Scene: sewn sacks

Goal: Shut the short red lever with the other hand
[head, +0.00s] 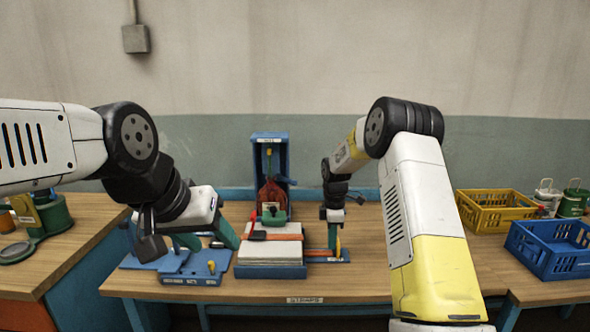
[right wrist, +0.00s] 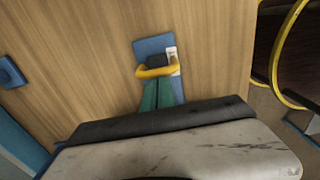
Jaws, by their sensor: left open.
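A short red lever (head: 253,217) stands at the left end of an orange bar (head: 285,237), with a black block (head: 257,235) below it. The bar lies across a pale stacked block (head: 270,254). My left gripper (head: 207,240) is open, its green fingers apart, just left of the lever and not visibly touching it. My right gripper (head: 332,238) is low at a small blue plate (head: 318,258) right of the pale block. In the right wrist view its fingers (right wrist: 161,92) are together at a yellow handle (right wrist: 155,72) on the plate; the exact contact is partly hidden.
A blue upright stand (head: 270,139) with a red sack (head: 272,194) is behind the pale block. A blue fixture (head: 195,267) lies under my left gripper. Yellow (head: 495,211) and blue (head: 555,248) crates stand at right.

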